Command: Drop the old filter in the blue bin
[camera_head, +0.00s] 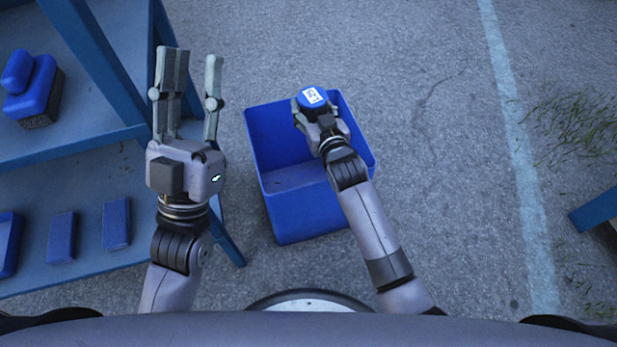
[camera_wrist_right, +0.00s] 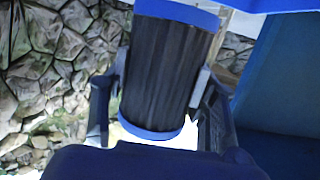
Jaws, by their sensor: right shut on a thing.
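The old filter (camera_head: 313,98) is a cylinder with a blue cap and a white label, seen from above in the head view. In the right wrist view the filter (camera_wrist_right: 168,70) shows a dark pleated side between two blue end rings. My right gripper (camera_head: 318,112) is shut on it and holds it over the blue bin (camera_head: 312,215), near the bin's far right part. The bin stands on the ground and the visible part of its floor is bare. The gripper hides part of its inside. My left gripper (camera_head: 190,85) is open and empty, left of the bin.
A blue shelf unit (camera_head: 85,155) stands at the left, close to my left arm. It bears a blue object with a dark bristly base (camera_head: 32,90) and several blue blocks. A blue beam end (camera_head: 595,212) shows at the right. The pavement beyond the bin is clear.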

